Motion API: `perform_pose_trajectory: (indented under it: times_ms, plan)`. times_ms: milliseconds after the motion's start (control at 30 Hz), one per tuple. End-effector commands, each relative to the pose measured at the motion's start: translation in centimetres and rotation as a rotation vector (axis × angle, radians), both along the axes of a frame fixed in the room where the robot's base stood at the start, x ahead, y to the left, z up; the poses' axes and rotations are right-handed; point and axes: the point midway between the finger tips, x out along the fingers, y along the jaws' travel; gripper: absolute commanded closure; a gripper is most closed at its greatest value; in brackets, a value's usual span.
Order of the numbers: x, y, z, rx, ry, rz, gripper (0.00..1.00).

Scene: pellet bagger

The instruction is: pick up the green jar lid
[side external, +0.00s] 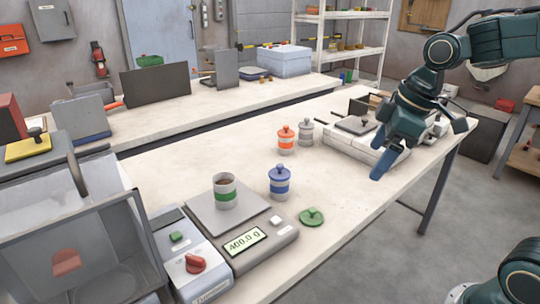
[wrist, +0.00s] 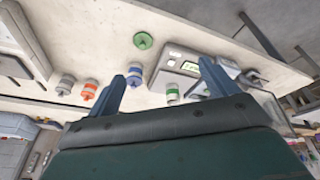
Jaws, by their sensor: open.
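The green jar lid (side external: 312,216) lies flat on the white table, knob up, just right of the scale. It also shows in the wrist view (wrist: 143,40), near the top, beyond my fingers. An open jar with a green band (side external: 225,191) stands on the scale plate with brown contents. My gripper (side external: 387,160) is open and empty, above the right part of the table, well away from the lid. In the wrist view my gripper (wrist: 165,88) shows its two blue fingers spread wide.
A blue jar (side external: 279,182) stands close behind the lid. An orange jar (side external: 286,139) and a grey jar (side external: 306,131) stand farther back. The scale (side external: 265,240) reads 400.0 g. The table right of the lid is clear.

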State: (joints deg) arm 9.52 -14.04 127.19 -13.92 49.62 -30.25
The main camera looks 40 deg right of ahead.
Motion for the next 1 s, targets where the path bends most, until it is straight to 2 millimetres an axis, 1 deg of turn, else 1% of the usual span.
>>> perform_pose_trajectory:
  times_ms: [33, 267, 467, 600, 800, 900, 1000]
  plan:
    - [1.0, -0.3, -0.5, 0.000, 0.014, 0.037, 0.15]
    - [5.0, -1.4, -2.5, 0.006, 0.042, 0.226, 0.15]
    - [8.2, -2.6, -5.1, 0.026, 0.054, 0.390, 0.15]
    - [10.2, -3.7, -7.1, 0.047, 0.053, 0.501, 0.15]
    - [12.6, -5.2, -10.2, 0.080, 0.038, 0.648, 0.15]
    - [13.3, -5.7, -11.5, 0.093, 0.028, 0.701, 0.15]
    - [13.8, -6.1, -12.2, 0.102, 0.020, 0.735, 0.15]
